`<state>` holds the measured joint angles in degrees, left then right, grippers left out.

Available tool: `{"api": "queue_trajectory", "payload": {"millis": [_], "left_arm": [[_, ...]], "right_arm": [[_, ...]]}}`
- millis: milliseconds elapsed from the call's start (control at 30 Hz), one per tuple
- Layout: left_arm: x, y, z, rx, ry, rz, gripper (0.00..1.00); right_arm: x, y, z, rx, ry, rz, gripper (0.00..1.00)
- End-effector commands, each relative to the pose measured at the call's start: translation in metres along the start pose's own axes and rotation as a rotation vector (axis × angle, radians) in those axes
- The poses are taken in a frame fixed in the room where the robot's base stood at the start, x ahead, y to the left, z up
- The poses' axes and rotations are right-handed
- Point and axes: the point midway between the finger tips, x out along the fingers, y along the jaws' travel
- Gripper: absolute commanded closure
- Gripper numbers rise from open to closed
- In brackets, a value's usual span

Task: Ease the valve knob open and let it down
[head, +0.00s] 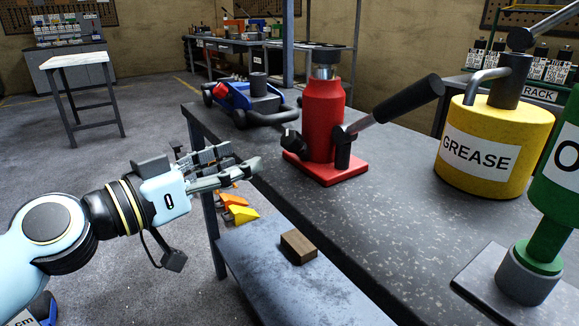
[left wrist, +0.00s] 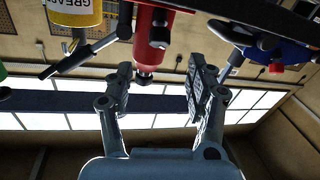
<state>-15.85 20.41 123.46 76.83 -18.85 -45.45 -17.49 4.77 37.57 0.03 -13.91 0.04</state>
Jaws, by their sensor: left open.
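A red bottle jack (head: 322,118) stands upright on its red base plate on the dark workbench in the head view. Its black valve knob (head: 292,142) sticks out low on its left side. The pump handle (head: 408,98) rises to the right. My left gripper (head: 243,157) is open and empty, left of the knob and apart from it, with its fingers pointing right. In the left wrist view, the jack (left wrist: 152,45) appears upside down beyond the open fingers (left wrist: 160,80), and the knob (left wrist: 160,34) shows near the top. My right gripper is not in view.
A blue trolley jack (head: 245,98) sits behind on the bench (head: 400,215). A yellow grease can (head: 495,145) and green container (head: 560,170) stand right. A wooden block (head: 298,246) lies on the lower shelf (head: 255,265); orange-yellow wedges (head: 238,212) are below my gripper.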

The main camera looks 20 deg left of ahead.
Motion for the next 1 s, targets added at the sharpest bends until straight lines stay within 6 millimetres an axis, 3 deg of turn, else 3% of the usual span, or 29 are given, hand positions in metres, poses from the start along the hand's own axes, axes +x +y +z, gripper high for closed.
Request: {"api": "queue_trajectory", "payload": {"millis": [233,533,700,1000], "left_arm": [[0.039,0.001,-0.006,-0.004,0.008,-0.002,0.44],[0.092,0.000,-0.003,-0.002,0.003,-0.001,0.44],[0.105,0.001,-0.002,-0.002,0.001,0.001,0.44],[0.106,0.001,-0.002,-0.001,0.000,0.000,0.47]], "right_arm": [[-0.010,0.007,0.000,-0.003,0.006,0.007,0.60],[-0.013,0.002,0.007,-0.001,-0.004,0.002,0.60],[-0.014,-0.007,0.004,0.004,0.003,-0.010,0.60],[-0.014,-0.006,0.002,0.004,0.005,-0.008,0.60]]}}
